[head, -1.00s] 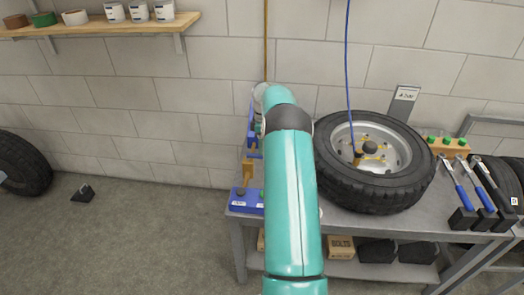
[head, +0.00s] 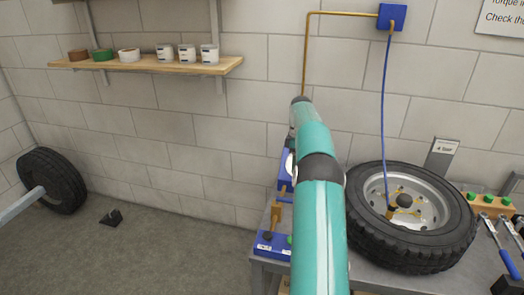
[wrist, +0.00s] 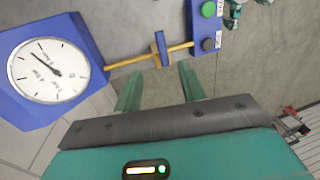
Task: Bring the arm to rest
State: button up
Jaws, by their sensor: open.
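My teal arm (head: 322,215) reaches forward over the left end of a grey workbench (head: 262,262) in the head view, and its far end hides my gripper there. In the wrist view, my gripper (wrist: 158,82) has its two green fingers apart with nothing held between them. Ahead of the fingertips is a brass pipe with a blue-handled valve (wrist: 160,48). A round white gauge in a blue case (wrist: 48,70) is left of the fingers. I cannot tell the exact gap between fingers and valve.
A tyre on its rim (head: 410,225) lies on the bench right of my arm, with a blue hose (head: 385,110) running up to a wall box (head: 392,17). A shelf (head: 150,75) is on the wall at left. The floor at left is mostly clear.

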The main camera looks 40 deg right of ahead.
jog(key=w+a+r+m+t+h, duration=0.1)
jog(key=a+r, duration=0.6)
jog(key=a, duration=0.3)
jog(key=a+r+m+t+h, duration=0.1)
jog(key=a+r, duration=0.7)
jog(key=a, duration=0.1)
jog(key=s+a+r+m+t, duration=0.1)
jog(key=s+a+r, duration=0.1)
jog(key=s+a, duration=0.35)
jog(key=s+a+r+m+t, duration=0.1)
jog(key=s+a+r, duration=0.2)
jog(key=a, duration=0.6)
jog(key=s+a+f+m+t, duration=0.1)
jog(key=s+a+f, duration=0.2)
jog(key=s+a, duration=0.3)
jog(key=s+a+f+m+t, duration=0.2)
jog(key=s+a, duration=0.5)
jog(key=s, duration=0.5)
jog(key=shift+s+f+m, duration=0.15)
jog(key=shift+f+m, duration=0.15)
jog(key=shift+f, duration=0.45)
jog(key=shift+c, duration=0.5)
jog(key=shift+d, duration=0.2)
